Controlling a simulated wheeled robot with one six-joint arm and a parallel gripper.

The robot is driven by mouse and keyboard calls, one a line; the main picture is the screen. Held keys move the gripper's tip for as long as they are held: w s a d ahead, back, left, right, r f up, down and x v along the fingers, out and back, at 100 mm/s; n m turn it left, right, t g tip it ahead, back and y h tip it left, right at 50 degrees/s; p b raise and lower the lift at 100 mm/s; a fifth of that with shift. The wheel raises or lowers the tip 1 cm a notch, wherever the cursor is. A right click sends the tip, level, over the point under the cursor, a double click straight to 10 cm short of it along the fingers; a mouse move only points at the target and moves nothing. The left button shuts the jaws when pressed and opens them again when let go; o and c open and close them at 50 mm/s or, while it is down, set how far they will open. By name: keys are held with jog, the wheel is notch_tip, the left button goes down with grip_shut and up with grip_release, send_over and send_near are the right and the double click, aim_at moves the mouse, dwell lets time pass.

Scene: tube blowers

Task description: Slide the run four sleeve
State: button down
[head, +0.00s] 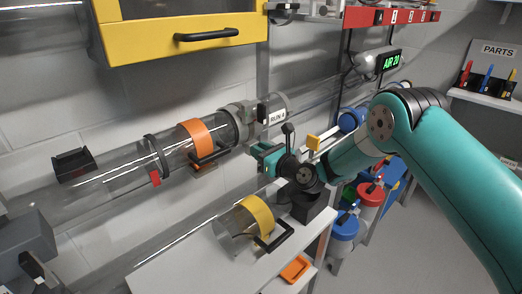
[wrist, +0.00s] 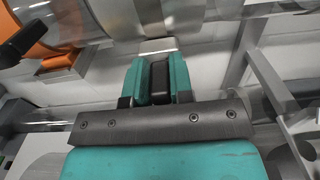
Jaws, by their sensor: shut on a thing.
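The run with the "RUN 4" label (head: 277,116) is a clear tube along the wall. An orange band (head: 196,138) with a black handle (head: 211,157) wraps it; the band also shows at the left of the wrist view (wrist: 62,62). A grey collar (head: 238,118) sits to the right of the band. My gripper (head: 260,152) is below the collar, right of the black handle and apart from it. In the wrist view my gripper (wrist: 158,75) is shut on a narrow dark piece (wrist: 159,76) below a pale metal strip (wrist: 158,46). Whether that piece belongs to the collar is unclear.
A clear cylinder with a yellow band (head: 257,213) and black handle lies above the white bench (head: 190,275). A yellow cabinet (head: 165,45) hangs above the tube. An orange tray (head: 296,269) and red and blue canisters (head: 370,200) stand lower right. Floor at right is open.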

jog(key=s+a+p, duration=0.1)
jog(key=s+a, duration=0.2)
jog(key=shift+s+a+p, duration=0.35)
jog(key=shift+p, duration=0.05)
jog(key=c, duration=1)
grip_release()
jog(key=shift+s+a, duration=0.1)
jog(key=shift+a, duration=0.05)
